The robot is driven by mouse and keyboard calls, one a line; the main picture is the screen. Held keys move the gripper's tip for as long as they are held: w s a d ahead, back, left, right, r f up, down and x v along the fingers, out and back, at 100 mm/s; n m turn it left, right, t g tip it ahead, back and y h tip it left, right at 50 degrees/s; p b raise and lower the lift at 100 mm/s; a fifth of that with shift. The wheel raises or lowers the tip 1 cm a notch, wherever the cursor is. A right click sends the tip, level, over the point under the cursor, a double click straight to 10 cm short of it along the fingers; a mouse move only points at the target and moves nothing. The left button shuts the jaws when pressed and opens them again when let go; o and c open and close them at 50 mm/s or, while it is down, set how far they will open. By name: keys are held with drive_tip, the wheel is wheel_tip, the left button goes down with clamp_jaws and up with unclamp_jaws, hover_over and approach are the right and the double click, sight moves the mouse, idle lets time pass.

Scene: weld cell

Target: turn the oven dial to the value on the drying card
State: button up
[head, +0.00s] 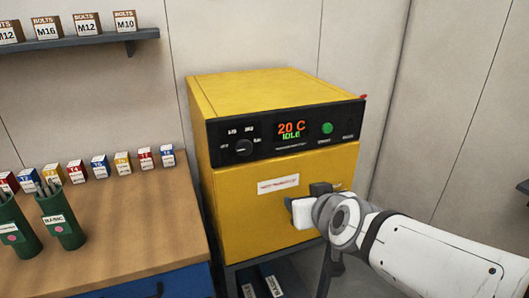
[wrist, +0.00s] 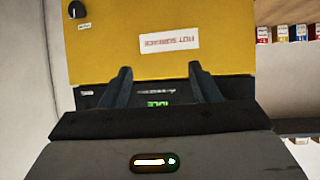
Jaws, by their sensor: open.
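The yellow oven (head: 225,200) stands right of the bench. Its black front panel (head: 222,147) has a black dial (head: 244,147) at the left, with small markings around it that are too small to read surely. The oven display (head: 291,129) reads 20 C and IDLE. My gripper (head: 308,197) is in front of the oven door, below the panel and right of the dial, apart from the dial. In the wrist view my gripper (wrist: 160,70) is open and empty, with the oven upside down behind it. I make out no drying card in either view.
A green button (head: 327,128) is right of the display. A hot-surface label (wrist: 167,40) is on the door. A black knob (wrist: 77,9) shows in the wrist view. The wooden bench (head: 130,215) holds small boxes and green rod holders (head: 62,220). A shelf (head: 80,40) carries bolt boxes.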

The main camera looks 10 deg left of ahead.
sight(245, 149)
drive_tip(key=a+r+n+t+y+b, duration=0.2)
drive_tip(key=a+r+t+y, duration=0.25)
drive_tip(key=a+r, duration=0.4)
drive_tip(key=shift+g, duration=0.25)
drive_tip(key=w+a, duration=0.1)
drive_tip(key=w, duration=0.1)
drive_tip(key=w+a+f, duration=0.1)
drive_tip(key=w+a, duration=0.3)
drive_tip(key=shift+a+f+p, duration=0.2)
drive_tip(key=shift+f+p, duration=0.15)
drive_tip(key=shift+p, duration=0.05)
drive_tip(key=shift+s, duration=0.1)
drive_tip(key=c, duration=0.9)
drive_tip(key=shift+a, duration=0.15)
drive_tip(key=shift+c, duration=0.3)
drive_tip(key=shift+f+m+b, duration=0.15)
drive_tip(key=shift+m+b, duration=0.15)
drive_tip(key=shift+b, duration=0.3)
